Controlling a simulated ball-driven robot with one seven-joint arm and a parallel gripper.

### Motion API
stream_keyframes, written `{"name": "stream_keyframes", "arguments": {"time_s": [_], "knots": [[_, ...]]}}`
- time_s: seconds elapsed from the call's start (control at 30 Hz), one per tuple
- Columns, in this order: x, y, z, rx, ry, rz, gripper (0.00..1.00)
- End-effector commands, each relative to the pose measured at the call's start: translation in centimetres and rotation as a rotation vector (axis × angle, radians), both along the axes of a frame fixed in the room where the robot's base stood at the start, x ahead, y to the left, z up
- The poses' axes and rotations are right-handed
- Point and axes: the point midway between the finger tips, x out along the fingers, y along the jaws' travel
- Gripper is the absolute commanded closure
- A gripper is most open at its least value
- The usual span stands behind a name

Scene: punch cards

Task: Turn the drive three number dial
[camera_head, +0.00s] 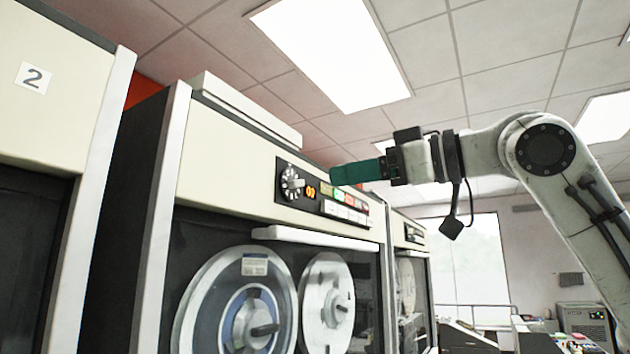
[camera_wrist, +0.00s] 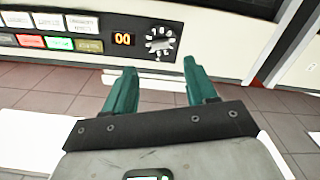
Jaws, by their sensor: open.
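The number dial (camera_head: 291,183) is a round, light-coloured notched knob on the black control panel of the tape drive in the middle of the head view. In the wrist view the dial (camera_wrist: 160,41) is near the top, beside an orange lit display (camera_wrist: 122,39). My gripper (camera_head: 345,173) has green fingers and points left toward the panel, to the right of the dial in the head view. In the wrist view my gripper (camera_wrist: 160,84) is open and empty, with its two fingers apart below the dial. No contact with the dial shows.
Coloured and white buttons (camera_head: 343,211) sit beside the display. A white handle bar (camera_head: 312,238) juts out below the panel, above the tape reels (camera_head: 240,300). Another drive (camera_head: 407,232) stands at right.

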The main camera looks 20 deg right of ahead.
Motion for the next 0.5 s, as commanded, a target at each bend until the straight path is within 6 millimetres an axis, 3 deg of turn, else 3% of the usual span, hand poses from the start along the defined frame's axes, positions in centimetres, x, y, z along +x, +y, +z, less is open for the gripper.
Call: {"name": "stream_keyframes", "arguments": {"time_s": [0.2, 0.5], "knots": [[3.4, 2.5, 0.3, 0.0, 0.002, 0.0, 0.44], [6.2, 4.5, 0.1, 0.0, 0.0, 0.0, 0.44]]}}
